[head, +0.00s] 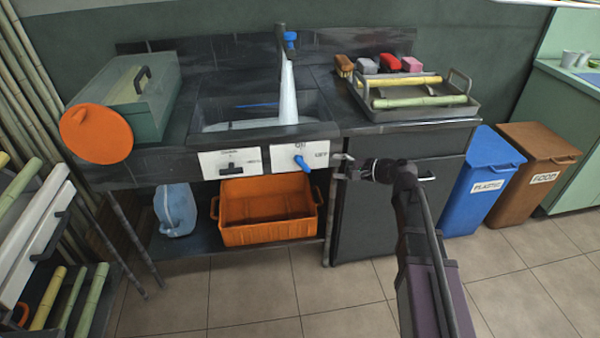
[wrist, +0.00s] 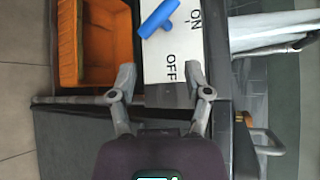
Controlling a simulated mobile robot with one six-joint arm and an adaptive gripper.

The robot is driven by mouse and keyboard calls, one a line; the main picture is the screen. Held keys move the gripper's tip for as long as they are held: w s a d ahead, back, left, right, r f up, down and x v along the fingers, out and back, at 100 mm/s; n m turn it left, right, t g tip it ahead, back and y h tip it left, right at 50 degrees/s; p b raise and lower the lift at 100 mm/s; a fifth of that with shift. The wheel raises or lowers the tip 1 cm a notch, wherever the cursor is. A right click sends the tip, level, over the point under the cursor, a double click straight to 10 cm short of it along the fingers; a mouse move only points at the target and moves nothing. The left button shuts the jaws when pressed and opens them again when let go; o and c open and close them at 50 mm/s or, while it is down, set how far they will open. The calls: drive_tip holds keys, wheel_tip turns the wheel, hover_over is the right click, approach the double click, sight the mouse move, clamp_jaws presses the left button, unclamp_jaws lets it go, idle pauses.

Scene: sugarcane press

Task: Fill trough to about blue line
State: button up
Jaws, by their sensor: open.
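The trough (head: 222,97) is a dark basin set in the counter. A blue line (head: 258,105) shows on its back wall. A pale stream of water (head: 288,95) runs from the spout (head: 281,42) into it, and pale water (head: 235,124) lies below the blue line. A blue lever (head: 300,162) sits on the white panel at the trough's front; it also shows in the wrist view (wrist: 157,18), slanted beside the ON and OFF marks. My gripper (head: 342,166) is open and empty, right of the lever and apart from it; its spread fingers (wrist: 160,76) show in the wrist view.
A black lever (head: 232,168) sits on the left panel. An orange crate (head: 268,222) and a blue jug (head: 176,212) stand on the shelf below. A tray (head: 420,112) with cane lies on the right counter. Bins (head: 485,180) stand right; the floor in front is clear.

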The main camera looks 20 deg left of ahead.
sight(302, 162)
drive_tip(key=s+m+t+b, duration=0.1)
drive_tip(key=m+b, duration=0.1)
drive_tip(key=m, duration=0.1)
drive_tip(key=s+f+m+t+y+b, duration=0.1)
drive_tip(key=m+b, duration=0.1)
drive_tip(key=m, duration=0.2)
drive_tip(key=s+f+m+t+y+b, duration=0.1)
drive_tip(key=s+m+t+b, duration=0.1)
drive_tip(key=m, duration=0.1)
drive_tip(key=shift+a+f+m, duration=0.1)
drive_tip(key=shift+a+m, duration=0.05)
drive_tip(key=shift+m, duration=0.25)
drive_tip(key=shift+w+a, duration=0.1)
drive_tip(key=x, duration=1.3)
drive_tip(key=shift+w+a, duration=0.1)
drive_tip(key=shift+a, duration=0.15)
clamp_jaws()
